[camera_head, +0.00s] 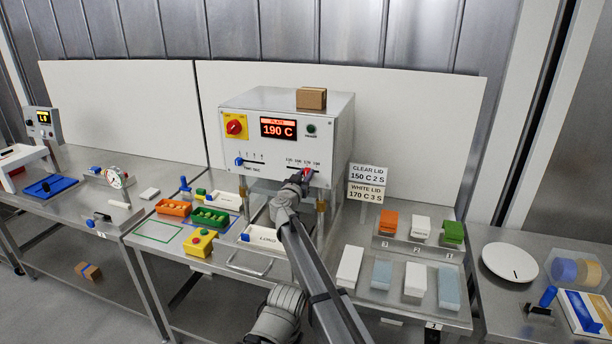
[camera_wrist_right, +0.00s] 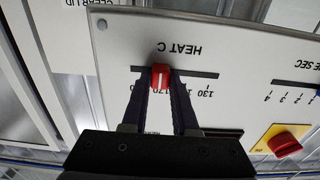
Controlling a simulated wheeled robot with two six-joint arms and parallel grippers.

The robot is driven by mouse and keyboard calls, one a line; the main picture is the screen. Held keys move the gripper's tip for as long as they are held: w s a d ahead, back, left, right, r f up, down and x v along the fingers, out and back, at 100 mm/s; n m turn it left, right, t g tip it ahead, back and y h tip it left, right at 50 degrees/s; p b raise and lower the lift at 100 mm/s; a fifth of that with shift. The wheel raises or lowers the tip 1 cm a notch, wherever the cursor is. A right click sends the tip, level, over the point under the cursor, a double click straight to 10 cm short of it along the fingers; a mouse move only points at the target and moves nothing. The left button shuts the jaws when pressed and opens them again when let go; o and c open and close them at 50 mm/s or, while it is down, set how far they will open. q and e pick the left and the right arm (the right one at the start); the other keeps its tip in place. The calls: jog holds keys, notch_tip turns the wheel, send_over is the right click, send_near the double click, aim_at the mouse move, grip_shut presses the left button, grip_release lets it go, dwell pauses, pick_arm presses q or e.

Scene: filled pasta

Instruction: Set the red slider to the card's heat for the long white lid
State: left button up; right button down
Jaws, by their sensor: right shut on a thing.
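The red slider (camera_head: 307,173) sits in the HEAT C slot on the front of the heat-sealer box (camera_head: 284,130). In the right wrist view, which is upside down, the red slider (camera_wrist_right: 161,76) is near the 170 mark, partly covered by the fingers. My right gripper (camera_head: 300,178) is shut on it; its fingers also show in the wrist view (camera_wrist_right: 160,84). The display (camera_head: 279,128) reads 190 C. The card (camera_head: 367,182) reads CLEAR LID 150 C 2 S and WHITE LID 170 C 3 S. A long white lid (camera_head: 350,266) lies on the table.
A blue time slider (camera_head: 239,161) and red knob (camera_head: 234,127) are on the same panel. A small brown box (camera_head: 311,98) sits on top. Orange (camera_head: 173,208) and green (camera_head: 209,218) pasta trays stand left. More lid stacks (camera_head: 415,280) lie right.

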jog(key=shift+a, duration=0.2)
jog(key=c, duration=1.1)
grip_release()
jog(key=shift+d, duration=0.15)
jog(key=shift+o, duration=1.4)
jog(key=shift+a, duration=0.25)
jog(key=shift+o, duration=0.7)
jog(key=shift+d, duration=0.15)
